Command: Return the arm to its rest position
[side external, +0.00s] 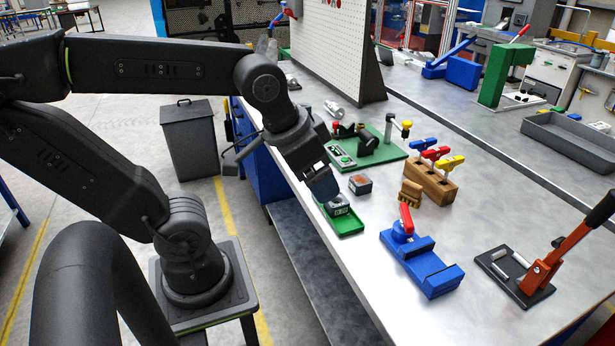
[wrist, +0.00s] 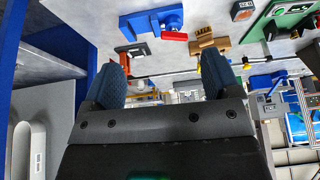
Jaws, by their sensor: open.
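My gripper (side external: 322,190) is in front of the workbench edge in the side external view, pointing down near the small green tray (side external: 350,229). A small grey block (side external: 337,207) lies in that tray. Whether the fingers touch it cannot be told there, as the fingertips overlap it. In the wrist view, the two blue-tipped fingers of my gripper (wrist: 163,78) are wide apart with nothing between them. My arm reaches out over the bench from its stand at the left.
On the bench are a green board (side external: 385,153) with controls and posts, a dark box (side external: 360,184), a wooden holder (side external: 430,185) with coloured handles, a blue vise (side external: 422,265) and a red-levered press (side external: 540,275). A pegboard (side external: 335,50) stands behind. A grey bin (side external: 188,140) stands on the floor.

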